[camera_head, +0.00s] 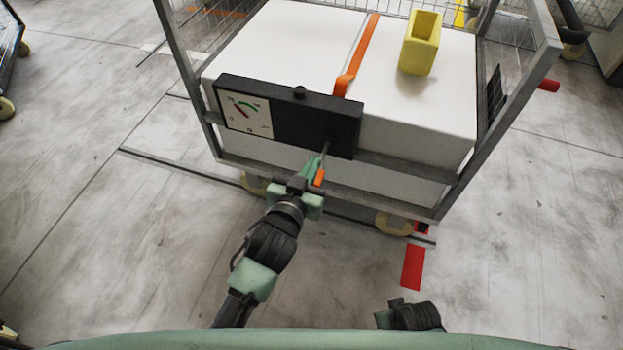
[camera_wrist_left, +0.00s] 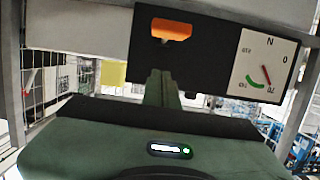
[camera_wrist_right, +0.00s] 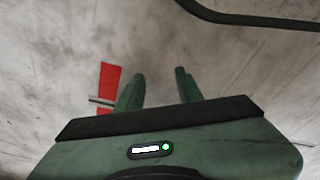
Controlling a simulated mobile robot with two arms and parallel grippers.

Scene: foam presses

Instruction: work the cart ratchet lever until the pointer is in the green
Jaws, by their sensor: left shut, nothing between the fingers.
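The black ratchet box (camera_head: 300,118) is on the cart's front rail, with a white gauge (camera_head: 245,114) at its left end. The gauge also shows, upside down, in the left wrist view (camera_wrist_left: 264,66). Its red pointer (camera_wrist_left: 266,75) lies close to one end of the green arc (camera_wrist_left: 253,83), apparently just outside it. The lever's orange grip (camera_head: 319,178) shows beside my left gripper (camera_head: 314,164), and ahead of it in the left wrist view (camera_wrist_left: 171,29). My left gripper is shut and empty. My right gripper (camera_wrist_right: 158,82) is open and empty above the floor.
The wire-sided cart (camera_head: 466,185) carries a large white block (camera_head: 290,40) under an orange strap (camera_head: 362,50). A yellow hollow block (camera_head: 421,44) stands on top. A red strip (camera_head: 413,264) lies on the floor. The floor in front is mostly clear.

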